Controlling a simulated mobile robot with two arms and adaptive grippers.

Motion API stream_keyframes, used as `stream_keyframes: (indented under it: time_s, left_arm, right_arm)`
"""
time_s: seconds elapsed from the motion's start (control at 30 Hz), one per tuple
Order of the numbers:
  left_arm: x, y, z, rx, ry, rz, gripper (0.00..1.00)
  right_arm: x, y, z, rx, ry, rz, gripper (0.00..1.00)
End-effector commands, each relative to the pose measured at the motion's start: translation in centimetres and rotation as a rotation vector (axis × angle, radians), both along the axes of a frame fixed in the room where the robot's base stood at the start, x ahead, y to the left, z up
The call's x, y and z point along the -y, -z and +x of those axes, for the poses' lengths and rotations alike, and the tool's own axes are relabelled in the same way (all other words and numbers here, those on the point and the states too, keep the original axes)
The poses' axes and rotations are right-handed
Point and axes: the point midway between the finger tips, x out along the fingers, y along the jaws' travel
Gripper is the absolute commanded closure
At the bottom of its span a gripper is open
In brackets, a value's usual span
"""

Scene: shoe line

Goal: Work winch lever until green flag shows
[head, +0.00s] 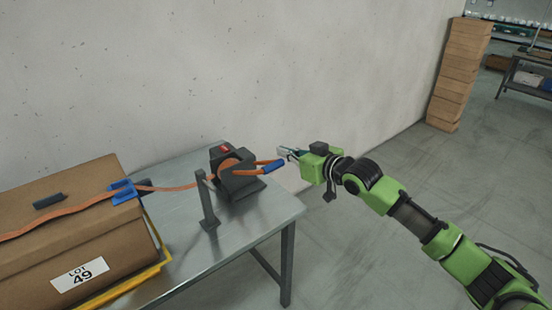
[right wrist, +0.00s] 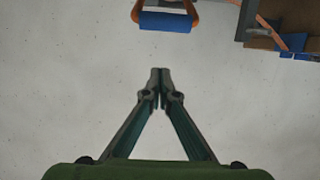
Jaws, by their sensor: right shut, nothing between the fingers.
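The winch (head: 234,172) is a dark block with an orange strap wound on it, standing on a metal table. A red patch (head: 225,149) shows on its top; I see no green flag. Its lever (head: 250,172) is an orange frame with a blue grip (head: 271,166), pointing right. The blue grip also shows at the top of the right wrist view (right wrist: 165,21). My right gripper (head: 281,151) is shut and empty, to the right of the blue grip and apart from it. In the right wrist view its fingertips (right wrist: 160,72) meet below the grip. My left gripper is not in view.
The metal table (head: 262,216) stands against a grey wall. A brown carton (head: 70,241) marked LOT 49 sits at left with the orange strap (head: 82,205) and a blue corner guard (head: 123,190) on it. A grey post (head: 207,205) stands before the winch. Stacked boxes (head: 460,72) are far right.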

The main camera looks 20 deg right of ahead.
Motion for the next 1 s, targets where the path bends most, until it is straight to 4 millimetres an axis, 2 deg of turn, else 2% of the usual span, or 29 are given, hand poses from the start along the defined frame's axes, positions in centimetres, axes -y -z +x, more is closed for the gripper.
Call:
stream_keyframes:
  time_s: [0.1, 0.37, 0.5, 0.63, 1.0]
  left_arm:
    - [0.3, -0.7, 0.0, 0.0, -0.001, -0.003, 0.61]
    - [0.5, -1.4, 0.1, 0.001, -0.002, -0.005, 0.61]
    - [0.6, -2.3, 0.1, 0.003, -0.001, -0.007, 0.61]
    - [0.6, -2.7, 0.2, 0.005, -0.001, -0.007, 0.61]
    - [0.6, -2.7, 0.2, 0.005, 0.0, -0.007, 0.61]
  right_arm:
    - [-0.9, 0.3, 2.2, -0.001, 0.001, 0.003, 1.0]
    - [-2.3, 1.4, 6.2, 0.001, 0.001, 0.0, 1.0]
    - [-1.8, 3.4, 5.0, -0.006, 0.001, -0.002, 1.0]
    - [-1.6, 4.5, 4.4, -0.002, 0.0, -0.001, 1.0]
    - [-1.5, 5.0, 4.0, -0.001, 0.0, -0.001, 1.0]
